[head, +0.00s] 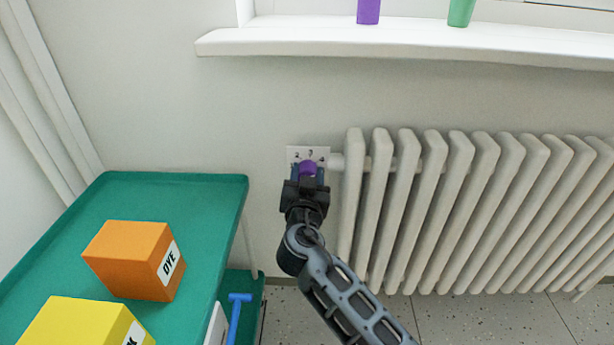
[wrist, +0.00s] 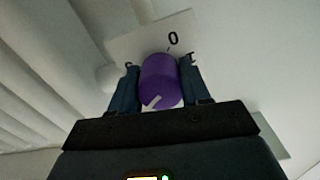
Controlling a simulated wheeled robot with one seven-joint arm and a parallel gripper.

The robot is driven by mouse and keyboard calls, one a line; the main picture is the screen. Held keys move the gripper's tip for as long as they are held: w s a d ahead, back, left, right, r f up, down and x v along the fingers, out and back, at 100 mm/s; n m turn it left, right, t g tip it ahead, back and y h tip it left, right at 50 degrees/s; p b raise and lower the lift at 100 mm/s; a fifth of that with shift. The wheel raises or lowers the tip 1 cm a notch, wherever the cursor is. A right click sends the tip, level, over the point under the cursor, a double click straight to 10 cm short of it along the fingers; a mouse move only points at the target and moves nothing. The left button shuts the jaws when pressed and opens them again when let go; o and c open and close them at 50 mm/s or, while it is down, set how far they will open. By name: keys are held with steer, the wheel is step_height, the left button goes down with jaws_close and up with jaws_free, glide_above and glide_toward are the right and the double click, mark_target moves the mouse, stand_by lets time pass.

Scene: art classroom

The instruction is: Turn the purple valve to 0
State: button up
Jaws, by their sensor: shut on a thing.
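The purple valve (head: 308,168) is a short round knob on a white numbered plate (head: 296,152) on the wall, at the left end of the radiator. It also shows in the wrist view (wrist: 160,78), with a white mark on its end face toward the lower left of that view. The plate's 0 is just above the knob in the wrist view. Other plate marks are partly hidden by the fingers. My gripper (head: 308,175) is shut on the valve, one finger on each side of it; the wrist view shows both fingers (wrist: 158,88).
A white ribbed radiator (head: 435,210) stands right of the valve, joined by a pipe. A green cart (head: 215,195) at left carries an orange DYE box (head: 125,255) and a yellow box (head: 80,325). A windowsill (head: 400,40) juts out above.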

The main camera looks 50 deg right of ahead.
steer(key=n+b, duration=0.1)
steer(key=n, duration=0.8)
steer(key=shift+n, duration=0.4)
steer(key=n+p, duration=0.2)
steer(key=n, duration=0.2)
steer(key=shift+r+n, duration=0.1)
steer(key=shift+n, duration=0.2)
steer(key=n+p, duration=0.2)
steer(key=n, duration=0.3)
steer(key=shift+r+n+p, duration=0.1)
steer(key=shift+n+p, duration=0.2)
steer(key=shift+p, duration=0.1)
steer(key=n+p, duration=0.2)
steer(key=n, duration=0.2)
steer(key=shift+n+t+p, duration=0.3)
steer(key=shift+p, duration=0.05)
steer(key=n+p, duration=0.3)
steer(key=n, duration=0.2)
steer(key=shift+p, duration=0.35)
steer(key=n+p, duration=0.4)
steer(key=n, duration=0.2)
steer(key=shift+n, duration=0.3)
steer(key=shift+n+y+p, duration=0.3)
steer(key=shift+n+p, duration=0.65)
steer(key=shift+n, duration=0.45)
